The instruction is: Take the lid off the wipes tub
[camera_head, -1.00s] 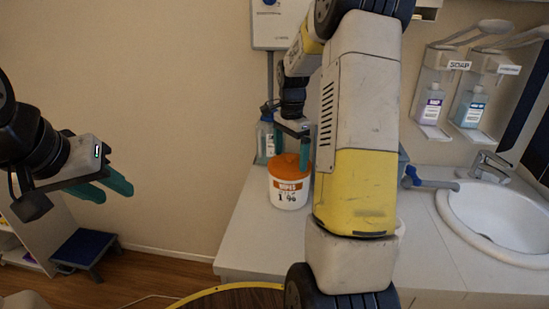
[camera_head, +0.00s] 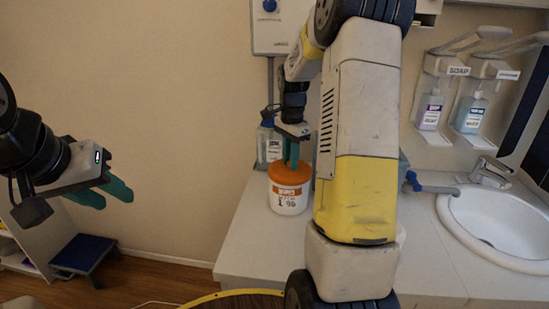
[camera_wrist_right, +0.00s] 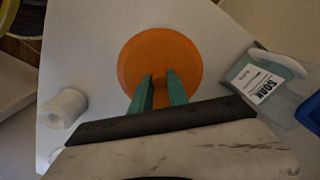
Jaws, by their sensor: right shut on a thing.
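The white wipes tub (camera_head: 289,201) stands upright on the counter, with an orange label. Its round orange lid (camera_head: 279,178) sits on top, and no gap shows between lid and tub. My right gripper (camera_head: 291,165) points straight down over the lid, fingers close together at its middle. In the right wrist view the fingertips (camera_wrist_right: 160,78) are shut on the lid (camera_wrist_right: 160,48) near its centre, and the part between them is mostly hidden. The tub is hidden under the lid there. My left gripper (camera_head: 116,197) is open and empty, off to the left, away from the counter.
A bottle labelled SOAK (camera_wrist_right: 262,80) stands close to the tub, behind it in the head view (camera_head: 269,147). A white roll-like cylinder (camera_wrist_right: 66,108) is on the counter (camera_head: 245,239). A sink (camera_head: 497,225) is at right. A blue-topped step stool (camera_head: 84,253) is at lower left.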

